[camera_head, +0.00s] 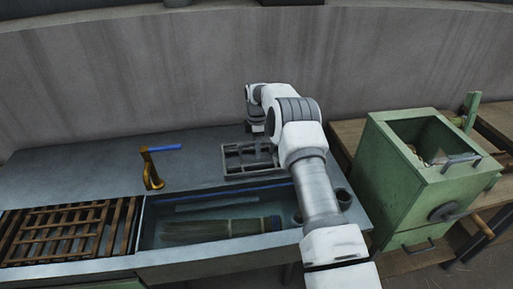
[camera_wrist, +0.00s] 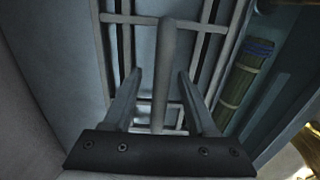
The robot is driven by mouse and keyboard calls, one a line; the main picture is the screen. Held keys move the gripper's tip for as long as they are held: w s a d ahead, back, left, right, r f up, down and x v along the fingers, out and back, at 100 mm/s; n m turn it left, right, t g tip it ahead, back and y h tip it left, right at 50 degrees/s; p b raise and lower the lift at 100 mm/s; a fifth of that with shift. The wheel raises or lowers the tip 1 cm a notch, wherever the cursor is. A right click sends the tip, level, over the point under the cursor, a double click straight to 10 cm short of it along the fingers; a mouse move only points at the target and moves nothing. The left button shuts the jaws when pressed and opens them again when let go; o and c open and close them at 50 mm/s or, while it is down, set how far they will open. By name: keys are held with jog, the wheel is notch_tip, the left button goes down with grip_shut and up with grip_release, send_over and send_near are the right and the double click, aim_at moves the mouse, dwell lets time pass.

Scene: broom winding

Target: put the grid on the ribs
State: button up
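A grey grid (camera_head: 233,160) of flat bars lies on the metal worktop behind the water trough. It fills much of the wrist view (camera_wrist: 115,18). My gripper (camera_wrist: 160,74) is open above it, its two fingers on either side of a round grey bar (camera_wrist: 168,40), with gaps showing on both sides. In the head view my arm hides the grid's right end, and the fingertips cannot be made out. Brown ribs (camera_head: 20,236) lie at the left end of the worktop, with crossing brown slats over them.
A broom head (camera_head: 210,229) lies in the trough (camera_head: 150,238) in front of the grid. A brass tap (camera_head: 151,172) with a blue lever stands between grid and ribs. Small dark cups (camera_head: 342,197) stand right of the trough. A green box machine (camera_head: 400,190) stands at the right.

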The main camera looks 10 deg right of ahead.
jog(key=shift+s+f, duration=0.1)
jog(key=shift+f, duration=0.05)
notch_tip(320, 180, up, 25)
jog(key=p, duration=0.9)
jog(key=shift+f, duration=0.15)
